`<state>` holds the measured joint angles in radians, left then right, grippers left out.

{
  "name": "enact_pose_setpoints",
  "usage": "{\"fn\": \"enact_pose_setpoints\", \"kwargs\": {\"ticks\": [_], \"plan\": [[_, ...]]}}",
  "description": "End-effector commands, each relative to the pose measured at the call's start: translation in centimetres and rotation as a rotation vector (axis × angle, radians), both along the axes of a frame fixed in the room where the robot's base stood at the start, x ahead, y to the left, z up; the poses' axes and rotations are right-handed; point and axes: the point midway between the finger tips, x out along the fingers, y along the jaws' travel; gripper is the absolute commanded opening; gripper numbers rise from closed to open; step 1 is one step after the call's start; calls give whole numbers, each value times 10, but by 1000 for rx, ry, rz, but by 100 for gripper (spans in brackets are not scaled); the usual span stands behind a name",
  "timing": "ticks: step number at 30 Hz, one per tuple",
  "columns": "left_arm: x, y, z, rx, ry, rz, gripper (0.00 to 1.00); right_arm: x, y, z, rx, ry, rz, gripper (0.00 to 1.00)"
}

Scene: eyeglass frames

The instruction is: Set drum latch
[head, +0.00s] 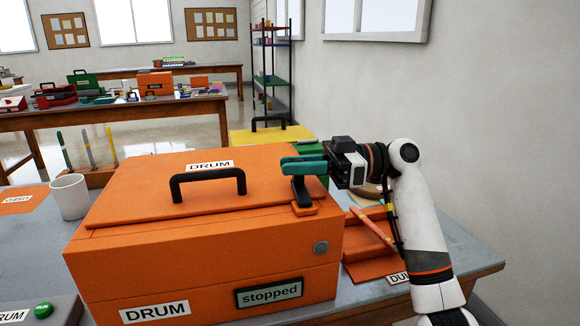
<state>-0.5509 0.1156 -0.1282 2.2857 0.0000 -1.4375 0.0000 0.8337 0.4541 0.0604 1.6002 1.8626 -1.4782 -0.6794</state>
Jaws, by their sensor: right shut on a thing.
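The orange drum box (200,262) stands on the near table, with its lid (150,192) down and a black handle (207,182) on top. Its front display (269,293) reads "stopped". A black latch (299,192) stands upright on a small orange mount at the lid's right edge. My right gripper (294,165) reaches in from the right, its teal fingers shut on the top of the latch and hiding that end. My left gripper is out of view.
A white cup (69,196) and a rack with upright tools (88,150) stand left of the box. A yellow and green case (270,135) is behind. An orange tray (372,250) lies right, under my right arm.

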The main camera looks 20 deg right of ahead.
Motion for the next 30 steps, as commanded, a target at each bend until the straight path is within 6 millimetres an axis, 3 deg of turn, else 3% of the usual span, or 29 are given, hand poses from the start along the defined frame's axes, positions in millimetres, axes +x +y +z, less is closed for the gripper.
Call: {"fn": "enact_pose_setpoints", "kwargs": {"ticks": [26, 27, 30], "plan": [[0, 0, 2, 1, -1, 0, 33, -1, 4, 0, -2, 0, 114, 0], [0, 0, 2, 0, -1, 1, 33, -1, 4, 0, -2, 0, 114, 24], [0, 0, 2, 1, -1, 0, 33, -1, 4, 0, -1, 0, 113, 40]]}}
